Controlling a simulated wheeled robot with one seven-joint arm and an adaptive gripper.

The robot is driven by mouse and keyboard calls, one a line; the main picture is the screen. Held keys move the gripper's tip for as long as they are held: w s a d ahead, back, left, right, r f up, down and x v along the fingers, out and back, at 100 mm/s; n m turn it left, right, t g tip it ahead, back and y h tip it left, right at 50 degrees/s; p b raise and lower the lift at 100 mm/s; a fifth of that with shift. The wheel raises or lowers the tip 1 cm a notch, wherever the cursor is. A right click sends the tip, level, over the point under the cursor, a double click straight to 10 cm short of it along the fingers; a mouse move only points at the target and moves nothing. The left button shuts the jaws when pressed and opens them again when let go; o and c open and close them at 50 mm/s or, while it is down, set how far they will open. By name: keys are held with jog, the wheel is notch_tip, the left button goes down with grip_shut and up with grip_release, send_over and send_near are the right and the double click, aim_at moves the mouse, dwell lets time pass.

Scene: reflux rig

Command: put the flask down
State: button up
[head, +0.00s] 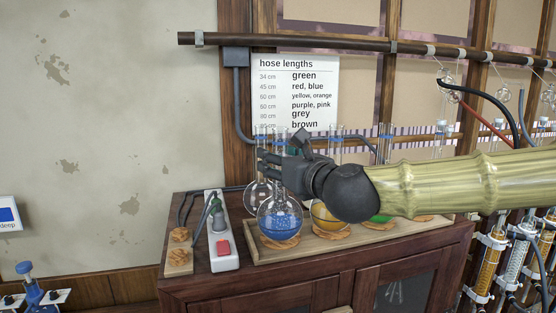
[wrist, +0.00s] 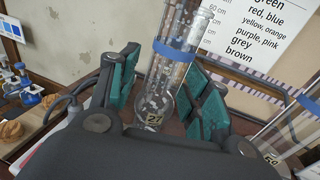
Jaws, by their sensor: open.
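My gripper (head: 270,160) is open, with its teal-padded jaws (wrist: 165,95) spread on either side of a clear glass flask neck. In the wrist view this flask (wrist: 178,50) has a blue band, white specks and a small numbered tag; its lower part is hidden by my gripper. In the head view a round flask with blue liquid (head: 280,220) sits upright on a cork ring at the tray's left end. A clear flask (head: 257,195) shows just behind it, partly hidden.
The wooden tray (head: 330,246) on the cabinet also holds a yellow flask (head: 325,216) and others, partly behind my arm. Another glass neck (wrist: 290,125) stands close right in the wrist view. A white power strip (head: 222,240) lies left of the tray. A hose chart (head: 296,90) hangs behind.

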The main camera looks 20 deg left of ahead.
jog(key=shift+s+d+b, duration=0.2)
jog(key=shift+b, duration=0.15)
jog(key=b+v, duration=0.5)
jog(key=v, duration=0.6)
jog(key=shift+s+d, duration=0.2)
